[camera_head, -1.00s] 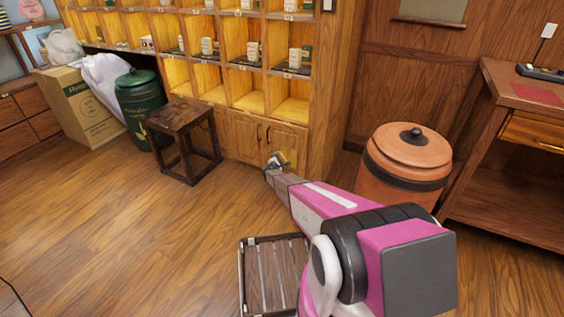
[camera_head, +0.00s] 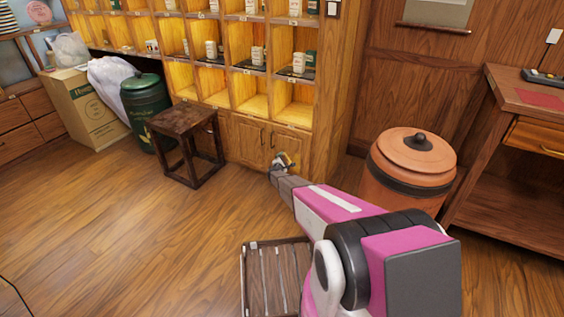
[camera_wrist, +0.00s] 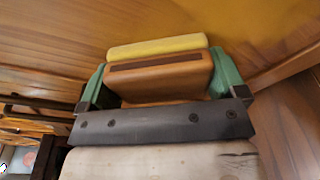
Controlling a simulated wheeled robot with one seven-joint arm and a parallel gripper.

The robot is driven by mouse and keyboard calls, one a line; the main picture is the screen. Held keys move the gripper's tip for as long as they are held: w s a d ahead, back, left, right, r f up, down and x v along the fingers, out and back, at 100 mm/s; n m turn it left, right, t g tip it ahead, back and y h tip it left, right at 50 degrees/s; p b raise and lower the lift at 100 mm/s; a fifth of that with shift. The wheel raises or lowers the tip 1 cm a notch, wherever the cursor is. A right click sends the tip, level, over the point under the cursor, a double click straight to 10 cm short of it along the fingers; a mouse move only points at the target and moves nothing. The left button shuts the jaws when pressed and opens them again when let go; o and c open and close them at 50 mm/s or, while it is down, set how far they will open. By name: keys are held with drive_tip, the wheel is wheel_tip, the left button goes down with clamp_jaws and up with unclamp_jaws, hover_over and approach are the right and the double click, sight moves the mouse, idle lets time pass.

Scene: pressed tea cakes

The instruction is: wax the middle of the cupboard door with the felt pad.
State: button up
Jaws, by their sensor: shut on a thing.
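The felt pad is a brown block (camera_wrist: 165,82) with a yellow face (camera_wrist: 157,47). My gripper (camera_wrist: 160,84) has its green fingers closed on the block's two ends in the wrist view. In the head view my gripper (camera_head: 281,162) is small and low in front of the right cupboard door (camera_head: 292,141), covering part of it. The yellow face points toward the wood; I cannot tell whether it touches. The left cupboard door (camera_head: 246,138) is beside it, and both look shut. A dark handle (camera_wrist: 30,110) shows at the wrist view's left.
A dark wooden stool (camera_head: 184,122) stands left of the doors. A lidded clay jar (camera_head: 410,165) stands close to my arm's right. A slatted wooden crate (camera_head: 262,280) is on the floor below my arm.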

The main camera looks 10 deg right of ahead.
sight(300, 160)
drive_tip(key=shift+s+d, duration=0.8)
drive_tip(key=shift+d, duration=0.05)
drive_tip(key=shift+s+d, duration=0.75)
drive_tip(key=shift+d, duration=0.4)
drive_tip(key=shift+s+d, duration=0.7)
drive_tip(key=shift+d, duration=0.4)
drive_tip(key=shift+s+d, duration=0.75)
drive_tip(key=shift+d, duration=0.4)
drive_tip(key=shift+s+r, duration=0.1)
drive_tip(key=shift+r, duration=1.2)
drive_tip(key=shift+w+a, duration=0.6)
drive_tip(key=shift+a, duration=0.3)
drive_tip(key=shift+w+a, duration=0.55)
drive_tip(key=shift+a, duration=0.35)
drive_tip(key=shift+w+a, duration=1.25)
drive_tip(key=shift+a, duration=0.3)
drive_tip(key=shift+w+a, duration=1.25)
drive_tip(key=shift+a, duration=0.3)
drive_tip(key=v, duration=0.6)
drive_tip(key=shift+w+a+f, duration=0.15)
drive_tip(key=shift+a+f, duration=0.1)
drive_tip(key=shift+a, duration=0.05)
